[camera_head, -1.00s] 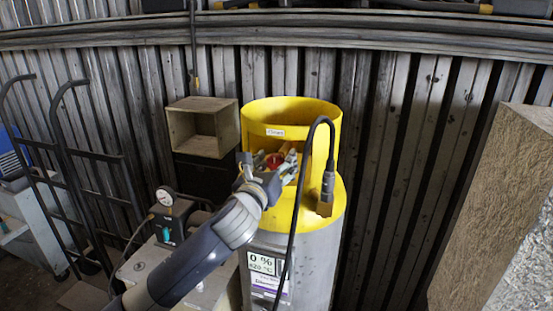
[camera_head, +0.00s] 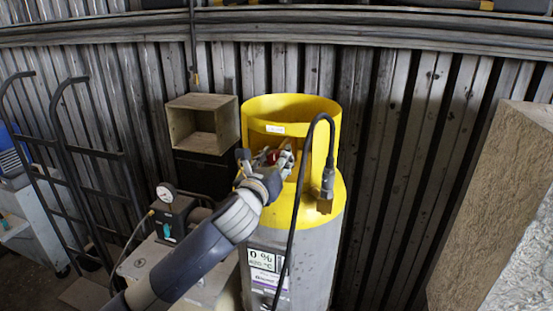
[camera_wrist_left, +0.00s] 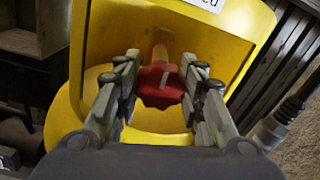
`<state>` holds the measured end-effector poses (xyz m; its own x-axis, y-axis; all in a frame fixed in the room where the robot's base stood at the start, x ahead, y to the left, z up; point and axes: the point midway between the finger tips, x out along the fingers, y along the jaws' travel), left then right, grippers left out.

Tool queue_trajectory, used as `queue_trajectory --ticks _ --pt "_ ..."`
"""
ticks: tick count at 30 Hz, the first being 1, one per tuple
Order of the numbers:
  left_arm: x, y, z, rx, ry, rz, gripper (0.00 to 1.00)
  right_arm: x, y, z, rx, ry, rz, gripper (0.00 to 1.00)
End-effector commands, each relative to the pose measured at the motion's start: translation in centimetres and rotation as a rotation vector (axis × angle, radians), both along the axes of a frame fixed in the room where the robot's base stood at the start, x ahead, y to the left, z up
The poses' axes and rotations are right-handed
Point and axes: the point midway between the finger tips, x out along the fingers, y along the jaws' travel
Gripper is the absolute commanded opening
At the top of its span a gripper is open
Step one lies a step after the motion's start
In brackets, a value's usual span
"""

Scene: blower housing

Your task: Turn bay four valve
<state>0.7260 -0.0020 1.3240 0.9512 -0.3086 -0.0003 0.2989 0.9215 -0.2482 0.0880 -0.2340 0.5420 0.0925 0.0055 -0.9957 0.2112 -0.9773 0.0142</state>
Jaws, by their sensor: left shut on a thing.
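The valve is a red scalloped knob with a pale mark on its face, seen in the left wrist view (camera_wrist_left: 160,86). It sits inside the yellow collar (camera_head: 292,107) of a grey gas cylinder (camera_head: 305,262). My left gripper (camera_wrist_left: 160,90) is shut on the red valve knob, with one finger on each side of it. In the head view the left gripper (camera_head: 268,163) reaches into the collar opening from the left and hides most of the knob (camera_head: 272,157). My right gripper is not in view.
A black hose with a connector (camera_head: 328,178) hangs over the collar's right side. A gauge unit (camera_head: 172,215) stands left of the cylinder. A wooden box (camera_head: 203,127) is behind it, a hand truck (camera_head: 95,165) at left, and a large wooden block (camera_head: 490,210) at right.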

Motion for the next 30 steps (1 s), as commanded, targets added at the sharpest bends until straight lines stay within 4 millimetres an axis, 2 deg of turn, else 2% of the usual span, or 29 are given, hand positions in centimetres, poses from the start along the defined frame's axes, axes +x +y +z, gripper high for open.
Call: queue_trajectory --ticks 8,30 --pt "0.0 0.0 0.1 -0.181 0.058 0.0 0.13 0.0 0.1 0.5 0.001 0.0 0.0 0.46" --pt "0.0 0.0 0.1 -0.851 0.275 0.0 0.13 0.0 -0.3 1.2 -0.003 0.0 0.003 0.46"
